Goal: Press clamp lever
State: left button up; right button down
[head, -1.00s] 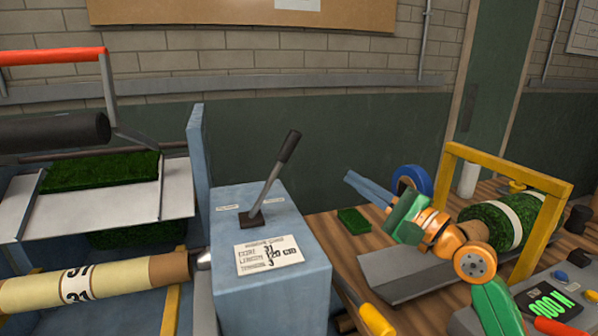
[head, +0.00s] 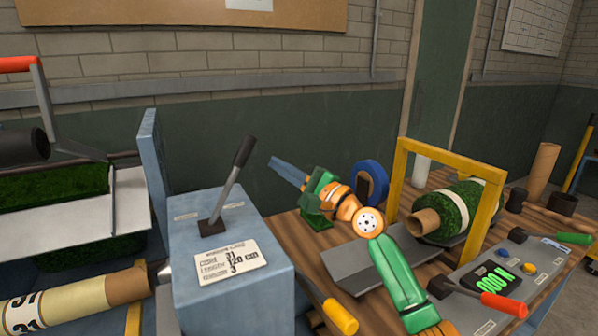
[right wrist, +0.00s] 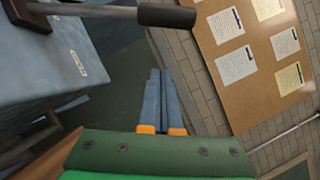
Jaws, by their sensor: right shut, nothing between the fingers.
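A lever (head: 228,186) with a black grip rises from a dark slot plate on top of a blue-grey box (head: 225,296) and leans to the right. Several handles show, and I cannot tell which one is the clamp lever. My right gripper (head: 272,162) is shut and empty, its blue-grey fingers pointing left, right of the lever's grip and apart from it. In the right wrist view, the shut fingers (right wrist: 160,72) point up the picture, and the lever (right wrist: 120,12) crosses above them with a visible gap. My left gripper is not in view.
A yellow-handled lever (head: 338,315) stands beside the box. A yellow frame (head: 448,153) stands over a turf roll (head: 440,212) on the wooden bench. A console (head: 505,280) with red and green handles is at right. A roller machine with a cardboard tube (head: 80,300) is at left.

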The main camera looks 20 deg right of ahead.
aim_at(232, 179)
jog(key=a+r+p, duration=0.1)
jog(key=a, duration=0.1)
jog(key=a+r+p, duration=0.1)
jog(key=p, duration=0.1)
jog(key=shift+s+a+r, duration=0.1)
jog(key=shift+s+a, duration=0.05)
jog(key=shift+a, duration=0.25)
